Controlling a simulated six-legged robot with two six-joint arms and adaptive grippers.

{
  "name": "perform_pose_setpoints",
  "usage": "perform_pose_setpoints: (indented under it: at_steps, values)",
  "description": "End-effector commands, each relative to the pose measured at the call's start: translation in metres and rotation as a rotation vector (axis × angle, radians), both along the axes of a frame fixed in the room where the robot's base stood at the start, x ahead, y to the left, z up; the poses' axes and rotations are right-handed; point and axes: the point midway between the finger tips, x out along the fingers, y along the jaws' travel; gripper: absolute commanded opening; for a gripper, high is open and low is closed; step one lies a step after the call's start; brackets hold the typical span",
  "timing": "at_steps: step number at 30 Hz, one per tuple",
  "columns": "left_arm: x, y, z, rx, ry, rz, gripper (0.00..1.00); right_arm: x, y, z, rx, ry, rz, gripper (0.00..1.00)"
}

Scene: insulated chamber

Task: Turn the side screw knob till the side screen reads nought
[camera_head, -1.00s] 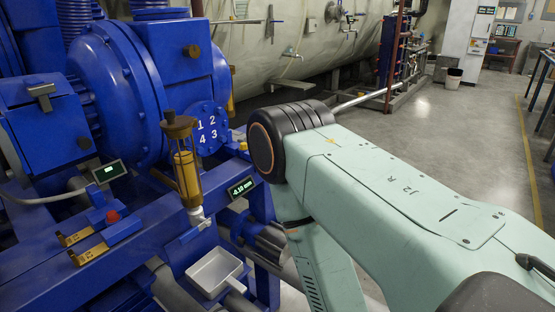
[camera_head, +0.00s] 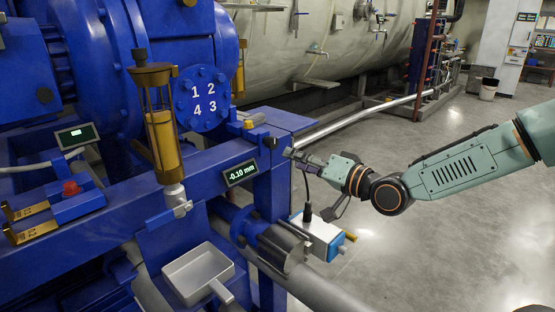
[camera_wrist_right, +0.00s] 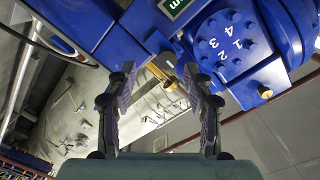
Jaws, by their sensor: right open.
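The side screen (camera_head: 241,174) on the blue frame reads -0.10 mm in the head view; only its edge shows in the wrist view (camera_wrist_right: 176,5). My right gripper (camera_head: 291,155) is at the frame's right side in the head view. In the wrist view its open fingers (camera_wrist_right: 160,82) lie on either side of the screw's outer end in the picture; I cannot tell the depth gap. My left gripper is out of view.
A brass sight glass (camera_head: 162,130), a metal tray (camera_head: 197,273) and a white-and-blue box (camera_head: 320,236) are near the frame. Open floor (camera_head: 450,220) lies to the right.

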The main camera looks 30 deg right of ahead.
Motion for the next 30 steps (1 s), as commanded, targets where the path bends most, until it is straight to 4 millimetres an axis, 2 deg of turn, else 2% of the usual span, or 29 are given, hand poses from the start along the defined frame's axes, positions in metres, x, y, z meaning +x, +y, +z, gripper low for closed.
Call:
perform_pose_setpoints:
  at_steps: [4,11,30]
  values:
    - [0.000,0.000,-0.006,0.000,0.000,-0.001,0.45,0.002,-0.006,0.013,0.017,-0.053,-0.005,0.52]
    - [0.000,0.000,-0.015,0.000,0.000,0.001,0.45,0.011,0.000,0.012,0.012,-0.052,-0.004,0.52]
    - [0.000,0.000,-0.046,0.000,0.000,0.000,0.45,0.067,0.016,0.012,0.012,-0.053,-0.004,0.52]
